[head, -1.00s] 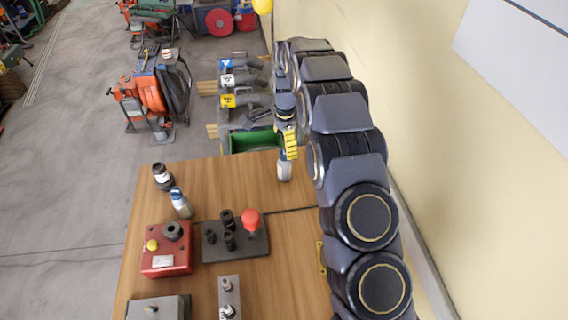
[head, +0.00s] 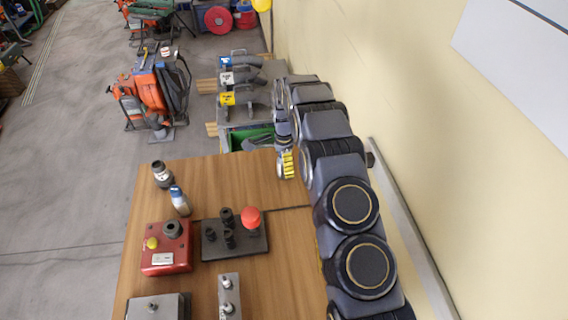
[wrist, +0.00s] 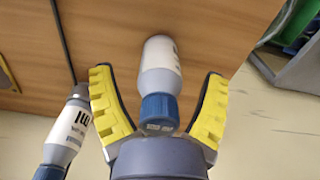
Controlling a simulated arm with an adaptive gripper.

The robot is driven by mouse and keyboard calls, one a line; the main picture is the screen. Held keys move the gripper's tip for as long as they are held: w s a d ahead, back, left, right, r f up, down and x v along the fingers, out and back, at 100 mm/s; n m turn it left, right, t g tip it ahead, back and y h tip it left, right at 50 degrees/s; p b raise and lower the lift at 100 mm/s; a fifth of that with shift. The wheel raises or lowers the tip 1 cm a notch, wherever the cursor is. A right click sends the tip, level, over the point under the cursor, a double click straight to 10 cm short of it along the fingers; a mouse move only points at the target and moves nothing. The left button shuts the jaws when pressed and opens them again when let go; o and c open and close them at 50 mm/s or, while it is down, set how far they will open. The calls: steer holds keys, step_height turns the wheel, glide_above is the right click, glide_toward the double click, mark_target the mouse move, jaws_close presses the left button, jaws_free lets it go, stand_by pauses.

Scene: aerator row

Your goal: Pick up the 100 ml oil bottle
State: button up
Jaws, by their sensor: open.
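My gripper (wrist: 160,105) is open, with yellow ridged pads on both sides of a white bottle with a blue cap (wrist: 161,72). The bottle stands on the wooden table, its cap toward my palm, with visible gaps to the pads. In the head view my gripper (head: 286,165) is low over the table's far right part and hides the bottle there. Another blue-capped bottle (head: 180,201) stands left.
The wall is close on the right.

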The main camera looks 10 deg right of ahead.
steer(key=c, duration=1.2)
steer(key=shift+r, duration=0.1)
